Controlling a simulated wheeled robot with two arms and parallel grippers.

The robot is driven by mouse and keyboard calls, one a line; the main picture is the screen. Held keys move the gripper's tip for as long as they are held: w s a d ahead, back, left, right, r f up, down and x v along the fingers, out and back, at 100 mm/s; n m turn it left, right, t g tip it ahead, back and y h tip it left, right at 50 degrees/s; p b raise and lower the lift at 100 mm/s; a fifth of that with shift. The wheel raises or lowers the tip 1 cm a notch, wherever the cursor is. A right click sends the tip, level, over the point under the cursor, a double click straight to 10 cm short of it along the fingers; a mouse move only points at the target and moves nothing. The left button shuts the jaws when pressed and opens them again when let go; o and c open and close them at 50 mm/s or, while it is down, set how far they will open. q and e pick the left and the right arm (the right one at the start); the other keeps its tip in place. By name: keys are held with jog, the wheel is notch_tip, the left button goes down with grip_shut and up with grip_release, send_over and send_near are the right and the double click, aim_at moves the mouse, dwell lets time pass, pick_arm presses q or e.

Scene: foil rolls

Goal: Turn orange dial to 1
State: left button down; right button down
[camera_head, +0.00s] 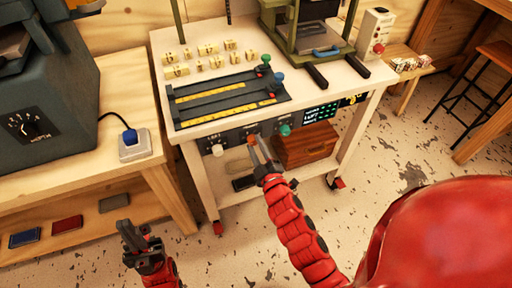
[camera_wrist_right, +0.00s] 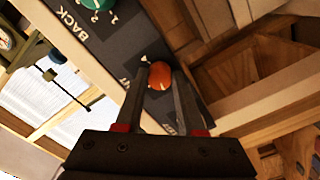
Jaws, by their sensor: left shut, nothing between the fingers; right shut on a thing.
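The orange dial (camera_head: 252,138) is on the dark front panel of the white table, between a white knob and a green knob. In the right wrist view the orange dial (camera_wrist_right: 160,76) sits between the fingertips of my right gripper (camera_wrist_right: 161,84), which is shut on it. In the head view my right gripper (camera_head: 259,152) reaches up to the dial from below. The dial's number marks are too small or hidden to read. My left gripper (camera_head: 127,232) is shut and empty, low at the left, away from the table.
The white knob (camera_head: 217,150) and green knob (camera_head: 285,130) flank the dial; the green knob also shows in the right wrist view (camera_wrist_right: 97,4). A lit display (camera_head: 321,112) is at the panel's right. A wooden box (camera_head: 305,149) sits on the shelf below.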

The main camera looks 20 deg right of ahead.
jog(key=shift+f, duration=0.15)
jog(key=c, duration=0.5)
grip_release()
jog(key=s, duration=1.2)
jog(key=shift+d, duration=0.15)
